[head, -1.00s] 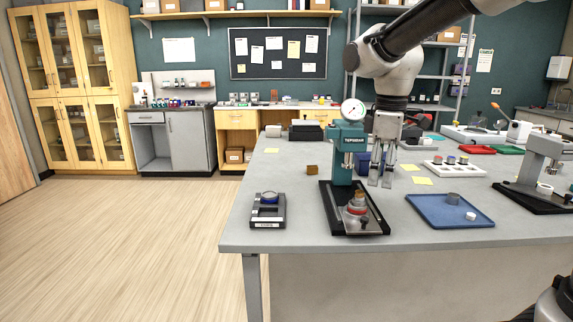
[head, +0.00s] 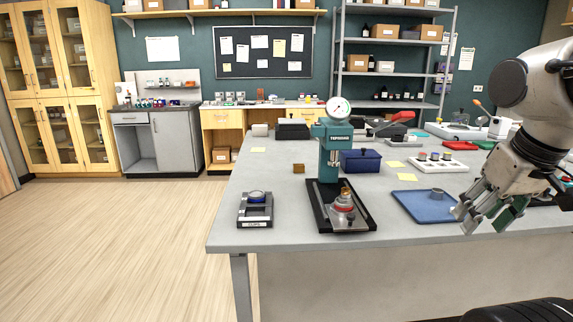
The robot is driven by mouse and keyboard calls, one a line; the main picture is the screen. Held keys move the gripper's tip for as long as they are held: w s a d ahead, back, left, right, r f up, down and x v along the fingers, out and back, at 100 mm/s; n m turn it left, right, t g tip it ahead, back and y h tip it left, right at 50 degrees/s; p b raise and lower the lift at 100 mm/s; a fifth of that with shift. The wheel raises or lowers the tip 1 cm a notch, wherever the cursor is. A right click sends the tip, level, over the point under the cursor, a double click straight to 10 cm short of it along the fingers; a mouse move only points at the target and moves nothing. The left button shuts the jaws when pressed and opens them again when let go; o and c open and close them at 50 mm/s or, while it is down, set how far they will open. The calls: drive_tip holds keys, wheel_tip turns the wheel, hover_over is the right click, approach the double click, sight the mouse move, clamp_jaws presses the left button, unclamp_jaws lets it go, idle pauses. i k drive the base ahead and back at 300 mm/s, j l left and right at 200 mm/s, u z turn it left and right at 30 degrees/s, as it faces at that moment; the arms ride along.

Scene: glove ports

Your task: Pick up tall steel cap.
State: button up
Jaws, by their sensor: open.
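A grey metal cylinder (head: 437,191), which looks like the tall steel cap, stands upright on the blue tray (head: 412,205) at the right of the bench. My gripper (head: 466,219) is open, tilted, and over the tray's right front corner, to the right of the cylinder and apart from it. Nothing shows between its fingers. It hides part of the tray, and the smaller light cap seen there before is not visible now.
A teal press (head: 331,150) with a dial stands on a black base left of the tray. A white block (head: 441,167) with several caps lies behind the tray. A small grey fixture (head: 255,209) sits at the front left. Bare bench lies between press and tray.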

sight(437, 195)
drive_tip(key=i+l, duration=0.55)
drive_tip(key=l, duration=0.3)
drive_tip(key=i+l, duration=0.3)
drive_tip(key=l, duration=0.1)
